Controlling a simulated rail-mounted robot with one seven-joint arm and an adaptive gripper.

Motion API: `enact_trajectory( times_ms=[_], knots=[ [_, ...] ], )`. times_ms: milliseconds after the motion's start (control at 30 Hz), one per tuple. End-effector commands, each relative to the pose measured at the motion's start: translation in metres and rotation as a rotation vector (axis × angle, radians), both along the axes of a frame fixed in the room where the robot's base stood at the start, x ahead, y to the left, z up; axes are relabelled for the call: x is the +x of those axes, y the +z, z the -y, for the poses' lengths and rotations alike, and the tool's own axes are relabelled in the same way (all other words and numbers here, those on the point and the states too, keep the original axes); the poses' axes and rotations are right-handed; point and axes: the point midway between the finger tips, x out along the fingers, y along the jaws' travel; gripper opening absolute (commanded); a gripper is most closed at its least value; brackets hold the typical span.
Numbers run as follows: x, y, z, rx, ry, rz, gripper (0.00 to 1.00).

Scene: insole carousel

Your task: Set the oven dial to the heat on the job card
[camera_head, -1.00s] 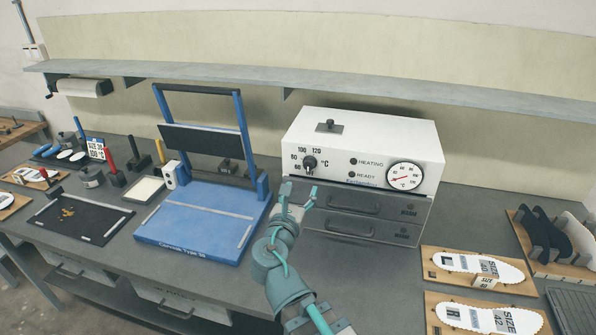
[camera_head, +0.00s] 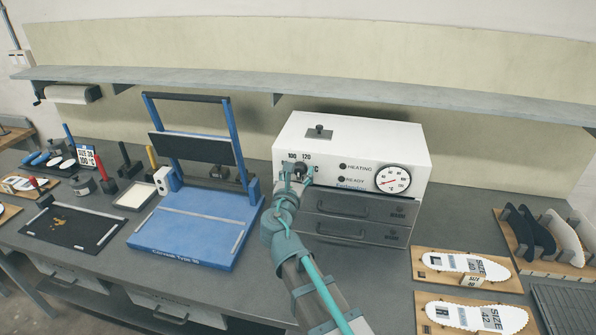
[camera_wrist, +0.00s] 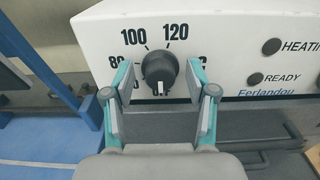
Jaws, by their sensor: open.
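The oven's black dial (camera_wrist: 159,67) shows in the wrist view on the white front, with printed 80, 100 and 120 around it. Its white mark points downward. In the head view the dial (camera_head: 300,168) is partly covered by my gripper (camera_head: 296,176). My gripper (camera_wrist: 159,78) is open, one finger on each side of the dial, with gaps between the fingers and the knob. The white oven (camera_head: 352,145) stands on the bench.
A blue press (camera_head: 195,228) stands left of the oven. Wooden boards with white insoles (camera_head: 470,264) lie at the right. A round gauge (camera_head: 393,180) is on the oven's front right. A shelf (camera_head: 330,90) runs along the wall above.

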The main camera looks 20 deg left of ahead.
Motion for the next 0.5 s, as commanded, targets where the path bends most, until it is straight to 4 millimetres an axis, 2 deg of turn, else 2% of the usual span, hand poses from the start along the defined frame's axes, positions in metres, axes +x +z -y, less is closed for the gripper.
enact_trajectory(
  times_ms=[267,500],
  knots=[
    [0.0013,-0.0003,0.0001,0.000,0.000,0.000,0.57],
    [0.0013,-0.0002,0.0001,0.000,0.000,0.000,0.19]
  ],
)
